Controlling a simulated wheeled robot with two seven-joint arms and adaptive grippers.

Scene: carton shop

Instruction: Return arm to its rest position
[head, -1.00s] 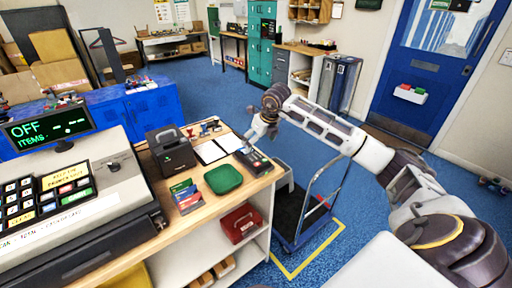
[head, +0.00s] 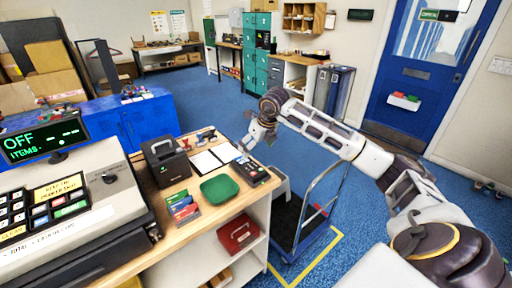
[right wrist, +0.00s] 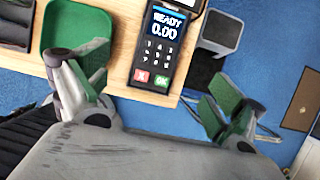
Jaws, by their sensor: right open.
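My right arm reaches in from the right in the head view. Its gripper (head: 256,138) hangs above the right end of the wooden counter (head: 150,188), near the card terminal (head: 251,171). In the right wrist view the gripper (right wrist: 148,85) has its two fingers wide apart with nothing between them. The card terminal (right wrist: 158,45) lies below and beyond the fingers, its screen reading READY 0.00. The green tray (right wrist: 78,32) is beyond the left finger and looks empty. My left gripper is not in view.
A cash register (head: 60,200) fills the left of the counter. A black box (head: 167,160), cards (head: 183,207) and the green tray (head: 221,188) are on the counter. A red box (head: 238,235) sits on the shelf below. A platform trolley (head: 300,215) stands on the floor at right.

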